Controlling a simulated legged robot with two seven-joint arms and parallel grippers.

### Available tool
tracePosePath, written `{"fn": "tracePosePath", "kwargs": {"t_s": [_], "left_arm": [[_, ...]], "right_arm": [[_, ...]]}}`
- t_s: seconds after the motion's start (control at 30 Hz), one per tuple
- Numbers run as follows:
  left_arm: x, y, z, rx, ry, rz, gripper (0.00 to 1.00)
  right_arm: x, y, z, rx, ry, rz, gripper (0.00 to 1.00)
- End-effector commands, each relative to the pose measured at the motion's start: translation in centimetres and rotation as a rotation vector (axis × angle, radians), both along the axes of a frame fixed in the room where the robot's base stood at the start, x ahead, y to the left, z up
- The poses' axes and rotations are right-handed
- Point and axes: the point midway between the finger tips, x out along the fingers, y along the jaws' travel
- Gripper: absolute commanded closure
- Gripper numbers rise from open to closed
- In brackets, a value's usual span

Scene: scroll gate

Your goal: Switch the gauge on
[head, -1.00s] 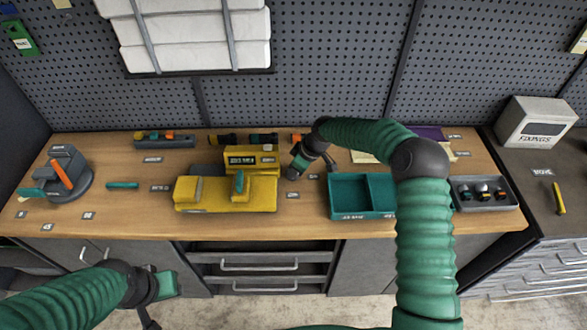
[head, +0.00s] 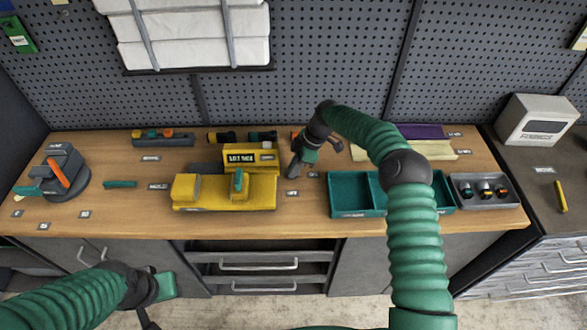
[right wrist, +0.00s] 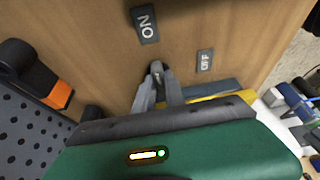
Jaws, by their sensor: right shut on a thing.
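The yellow gauge (head: 225,192) stands on the bench left of my right gripper, with a small dark display (head: 241,157) at its back and a teal part on top. The display text is too small to read surely. My right gripper (head: 294,175) points down at the bench beside it. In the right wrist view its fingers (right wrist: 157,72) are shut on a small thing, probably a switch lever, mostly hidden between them. An ON label (right wrist: 145,25) and an OFF label (right wrist: 205,61) lie on the wood close by. My left gripper (head: 150,312) hangs in front of the bench; its fingers are unclear.
A teal divided tray (head: 350,212) stands right of the gauge, and a grey tray (head: 487,205) with small knobs is beyond it. A grey device with an orange lever (head: 62,175) stands at the left. Dark cylinders (head: 222,137) lie along the back.

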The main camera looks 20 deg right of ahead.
Motion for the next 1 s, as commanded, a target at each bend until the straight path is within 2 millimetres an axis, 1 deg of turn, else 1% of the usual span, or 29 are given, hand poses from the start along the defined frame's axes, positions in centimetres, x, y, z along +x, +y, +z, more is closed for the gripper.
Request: {"fn": "tracePosePath", "kwargs": {"t_s": [0.3,0.33,0.5,0.83,0.93,1.0], "left_arm": [[0.0,0.0,0.0,0.000,0.000,0.000,0.64],[0.0,0.0,0.0,0.000,0.000,0.000,0.64],[0.0,0.0,0.0,0.000,0.000,0.000,0.64],[0.0,0.0,-0.1,0.000,0.000,0.000,0.64],[0.0,0.0,-0.3,0.000,0.000,0.000,0.64],[0.0,0.0,-0.6,0.000,0.000,0.000,0.64]], "right_arm": [[0.1,-0.2,0.1,-0.003,-0.005,0.001,1.00],[0.1,-0.2,0.1,-0.003,-0.005,0.001,0.84],[0.1,-0.1,0.1,-0.003,-0.004,0.000,0.64],[0.0,-0.2,0.4,-0.002,-0.003,0.001,0.64],[-0.1,-0.8,1.5,-0.003,-0.004,0.000,0.64],[-0.2,-1.3,2.9,-0.003,-0.005,0.000,0.64]]}}
